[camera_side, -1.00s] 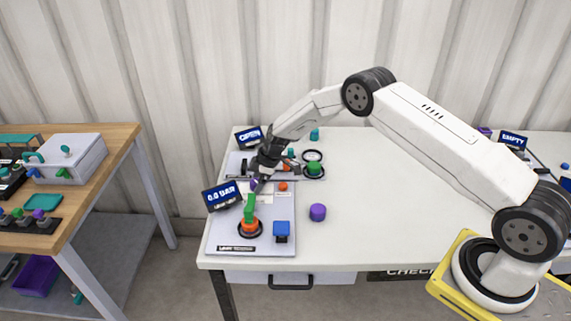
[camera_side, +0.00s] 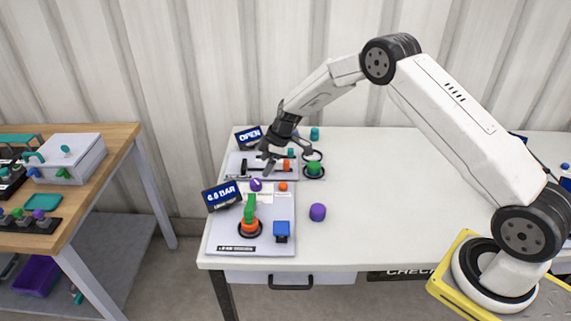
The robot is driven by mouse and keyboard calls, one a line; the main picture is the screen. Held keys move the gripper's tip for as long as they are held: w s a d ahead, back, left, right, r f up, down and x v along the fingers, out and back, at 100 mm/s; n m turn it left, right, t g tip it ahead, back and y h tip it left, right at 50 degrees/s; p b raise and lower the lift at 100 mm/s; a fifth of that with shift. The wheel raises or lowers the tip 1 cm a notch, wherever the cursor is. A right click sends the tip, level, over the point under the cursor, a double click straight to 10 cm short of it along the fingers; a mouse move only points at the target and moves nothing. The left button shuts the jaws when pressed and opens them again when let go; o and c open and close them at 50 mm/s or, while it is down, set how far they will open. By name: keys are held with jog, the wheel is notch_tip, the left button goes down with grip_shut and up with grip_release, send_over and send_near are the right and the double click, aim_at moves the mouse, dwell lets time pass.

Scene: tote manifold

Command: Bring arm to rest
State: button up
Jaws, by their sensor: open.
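My gripper (camera_side: 269,160) is open and empty at the end of my white arm. It hangs over the rear panel on the white table (camera_side: 400,225), apart from the parts below as far as this view shows. The front panel (camera_side: 225,230) carries a green lever on an orange and black base (camera_side: 250,222), a blue block (camera_side: 282,230), a purple knob (camera_side: 255,184) and an orange knob (camera_side: 283,187). The rear panel (camera_side: 235,165) has a black bar and an orange piece (camera_side: 287,165), partly hidden by my gripper.
A display reading "OPEN" (camera_side: 249,137) and one reading "6.5 BAR" (camera_side: 222,196) stand at the panels' left. A purple cylinder (camera_side: 318,212) and a green knob (camera_side: 314,168) stand to the right. A wooden bench (camera_side: 120,140) is at the left. The table's middle is clear.

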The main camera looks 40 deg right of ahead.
jog(key=shift+r, duration=0.1)
dwell(0.3)
jog(key=s+r+m+h, duration=0.1)
jog(key=s+r+m, duration=0.2)
jog(key=s, duration=0.7)
jog(key=s+a+r+m+h, duration=0.1)
jog(key=s+r+m, duration=0.3)
jog(key=s, duration=0.7)
jog(key=s+a+r+m+h, duration=0.1)
jog(key=s+r+m, duration=0.2)
jog(key=s, duration=0.7)
jog(key=shift+s+a+r+m, duration=0.2)
jog(key=shift+r+m, duration=0.1)
jog(key=shift+r, duration=0.55)
